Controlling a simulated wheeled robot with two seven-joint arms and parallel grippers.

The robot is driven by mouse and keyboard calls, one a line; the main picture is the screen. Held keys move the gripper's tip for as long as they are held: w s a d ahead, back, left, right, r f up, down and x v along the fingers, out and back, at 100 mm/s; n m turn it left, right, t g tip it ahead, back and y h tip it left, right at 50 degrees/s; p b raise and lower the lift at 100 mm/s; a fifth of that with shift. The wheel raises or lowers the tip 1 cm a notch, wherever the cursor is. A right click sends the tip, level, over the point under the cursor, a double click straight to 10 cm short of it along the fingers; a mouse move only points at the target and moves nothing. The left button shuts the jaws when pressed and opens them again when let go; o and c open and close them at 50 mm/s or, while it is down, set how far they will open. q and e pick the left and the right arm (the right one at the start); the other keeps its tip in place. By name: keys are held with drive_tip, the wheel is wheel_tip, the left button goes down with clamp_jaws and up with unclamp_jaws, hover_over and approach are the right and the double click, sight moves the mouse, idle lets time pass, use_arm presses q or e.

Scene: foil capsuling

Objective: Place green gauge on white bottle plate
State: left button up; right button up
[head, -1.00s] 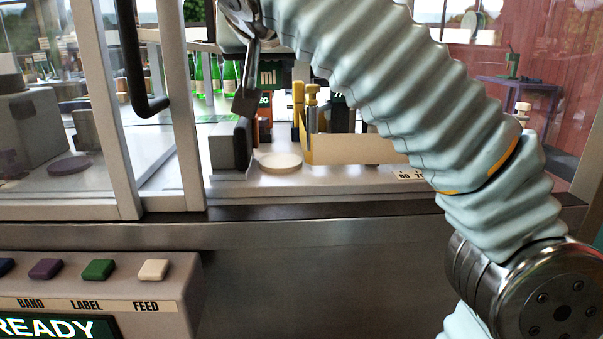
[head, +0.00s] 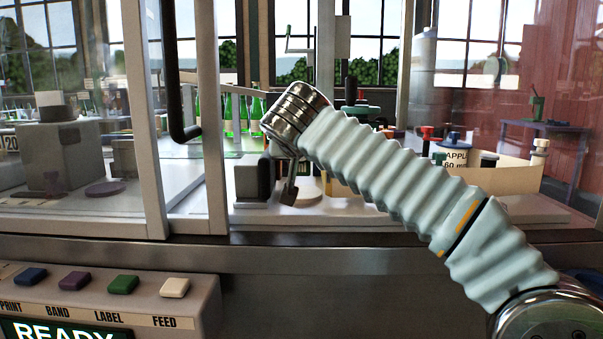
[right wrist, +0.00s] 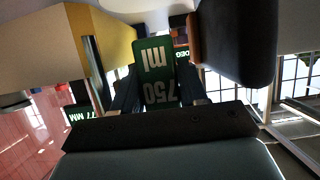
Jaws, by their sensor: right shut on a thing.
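The green gauge (right wrist: 163,75), a flat green piece marked "750 ml", is between the fingers of my right gripper (right wrist: 160,92) in the right wrist view. The right gripper is shut on it. In the head view the right gripper (head: 289,190) points down over the white bottle plate (head: 308,190), a low pale disc partly covered by the gripper. The gauge itself is hidden there, so I cannot tell whether it touches the plate. My left gripper is not in view.
A dark padded block (head: 265,177) stands close left of the plate; it looms at upper right in the wrist view (right wrist: 235,40). A yellow part (right wrist: 102,40) is near the gauge's left. A cream bin (head: 500,175) stands right. Window posts (head: 211,120) frame the left.

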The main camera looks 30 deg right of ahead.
sight(301, 168)
drive_tip(key=shift+w+d+f, duration=0.1)
drive_tip(key=shift+w+f, duration=0.05)
drive_tip(key=shift+f, duration=1.55)
drive_tip(key=shift+f+b, duration=0.2)
drive_tip(key=shift+b, duration=0.2)
drive_tip(key=o, duration=0.8)
drive_tip(key=shift+r, duration=0.15)
drive_tip(key=shift+r, duration=0.15)
drive_tip(key=v, duration=1.2)
